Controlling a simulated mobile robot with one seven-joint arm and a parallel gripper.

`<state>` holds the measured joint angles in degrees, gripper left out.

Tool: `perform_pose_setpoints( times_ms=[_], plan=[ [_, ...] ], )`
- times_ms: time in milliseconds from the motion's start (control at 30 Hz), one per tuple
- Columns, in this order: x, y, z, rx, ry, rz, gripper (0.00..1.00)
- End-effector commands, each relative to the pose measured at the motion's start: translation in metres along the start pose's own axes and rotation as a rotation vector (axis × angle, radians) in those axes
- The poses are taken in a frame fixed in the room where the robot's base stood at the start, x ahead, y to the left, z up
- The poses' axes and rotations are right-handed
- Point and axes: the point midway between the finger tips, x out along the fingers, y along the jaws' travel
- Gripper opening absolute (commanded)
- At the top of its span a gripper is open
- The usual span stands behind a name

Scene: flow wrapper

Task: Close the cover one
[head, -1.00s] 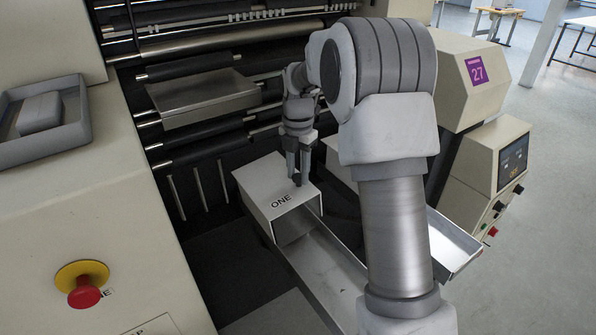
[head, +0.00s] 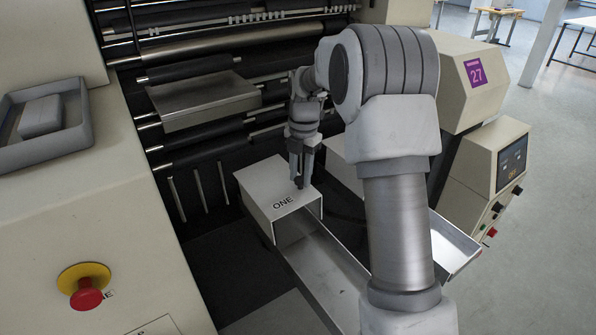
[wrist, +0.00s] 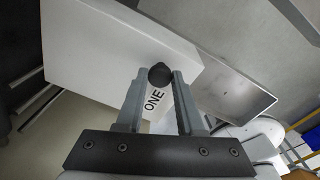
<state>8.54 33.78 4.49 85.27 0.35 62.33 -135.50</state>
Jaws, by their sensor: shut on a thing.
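Cover one is a white box-shaped cover (head: 258,190) marked "ONE" on its top, at the middle of the head view. It sits over the far part of a metal trough (head: 323,273), and the near part of the trough lies bare. My gripper (head: 299,184) points down at the cover's top, just behind the lettering. In the wrist view my gripper (wrist: 159,78) is shut on a round black knob (wrist: 160,73) on the cover (wrist: 110,50). In the head view the fingers mostly hide the knob.
Dark rollers and a metal plate (head: 204,100) stand behind the cover. A beige housing with a red stop button (head: 87,294) is at left.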

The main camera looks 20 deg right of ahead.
Motion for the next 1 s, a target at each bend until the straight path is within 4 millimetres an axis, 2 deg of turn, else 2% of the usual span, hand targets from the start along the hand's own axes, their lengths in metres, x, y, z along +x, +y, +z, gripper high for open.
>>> perform_pose_setpoints(
  times_ms=[200, 533, 567, 700, 1000],
  plan=[
    [0.0067, -0.0043, 0.0097, 0.003, 0.065, 0.029, 0.0],
    [0.0088, -0.005, 0.0112, 0.002, 0.07, 0.032, 0.0],
    [0.0089, -0.0051, 0.0112, 0.002, 0.07, 0.032, 0.42],
    [0.0088, -0.005, 0.0109, 0.002, 0.07, 0.031, 0.67],
    [0.0071, -0.0047, 0.0106, 0.001, 0.07, 0.032, 0.67]
  ],
)
